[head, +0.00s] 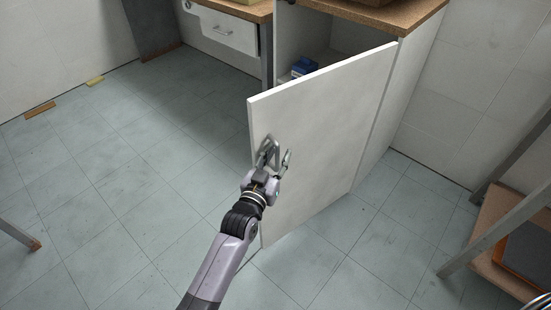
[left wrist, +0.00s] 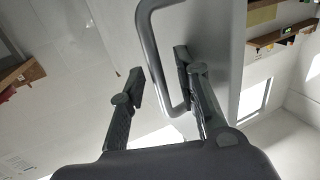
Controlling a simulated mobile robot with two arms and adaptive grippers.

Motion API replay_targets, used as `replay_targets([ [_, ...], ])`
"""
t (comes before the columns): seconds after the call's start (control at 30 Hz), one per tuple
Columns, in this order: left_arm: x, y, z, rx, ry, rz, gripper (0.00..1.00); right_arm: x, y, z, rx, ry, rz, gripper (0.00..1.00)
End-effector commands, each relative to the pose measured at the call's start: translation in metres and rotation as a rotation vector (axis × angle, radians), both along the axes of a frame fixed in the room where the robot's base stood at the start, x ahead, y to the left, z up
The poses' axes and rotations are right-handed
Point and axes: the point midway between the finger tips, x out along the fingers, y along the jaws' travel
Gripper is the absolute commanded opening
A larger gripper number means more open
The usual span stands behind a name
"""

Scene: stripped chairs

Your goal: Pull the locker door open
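The white locker door (head: 325,135) stands swung well open, showing part of the locker's inside. Its metal loop handle (head: 270,147) is on the door's outer face near the free edge. My left gripper (head: 275,158) is at the handle with its fingers spread. In the left wrist view the handle (left wrist: 151,60) runs between the two fingers of my left gripper (left wrist: 157,72); the left finger stands clear of the bar, and the right finger is inside the loop, next to the door face (left wrist: 214,60). My right gripper is out of view.
A blue item (head: 302,67) sits inside the locker (head: 322,38). A desk with a white drawer (head: 222,28) stands at the back. The tiled floor (head: 130,180) left of the door is mostly clear.

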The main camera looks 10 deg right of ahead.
Motion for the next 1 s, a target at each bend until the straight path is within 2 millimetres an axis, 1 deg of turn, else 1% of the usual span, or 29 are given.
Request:
replay_targets([
  [0.17,-0.012,0.008,-0.001,0.001,0.001,0.001,0.3,0.002,-0.001,0.0,-0.002,-0.003,0.001,0.0],
  [0.27,-0.027,0.017,-0.002,0.001,0.002,0.0,0.3,0.003,0.0,0.0,0.0,-0.004,0.002,0.0],
  [0.5,-0.069,0.044,-0.002,0.003,0.001,0.0,0.3,0.004,0.0,0.001,0.0,-0.005,0.002,0.0],
  [0.63,-0.087,0.055,-0.001,0.002,0.001,0.0,0.3,0.004,0.0,0.001,0.0,-0.005,0.002,0.0],
  [0.8,-0.099,0.063,0.0,0.0,0.0,-0.001,0.3,0.004,0.0,0.001,0.0,-0.005,0.003,0.0],
  [1.0,-0.101,0.064,0.0,0.0,0.0,0.0,0.3,0.004,0.0,0.001,0.0,-0.005,0.003,0.0],
])
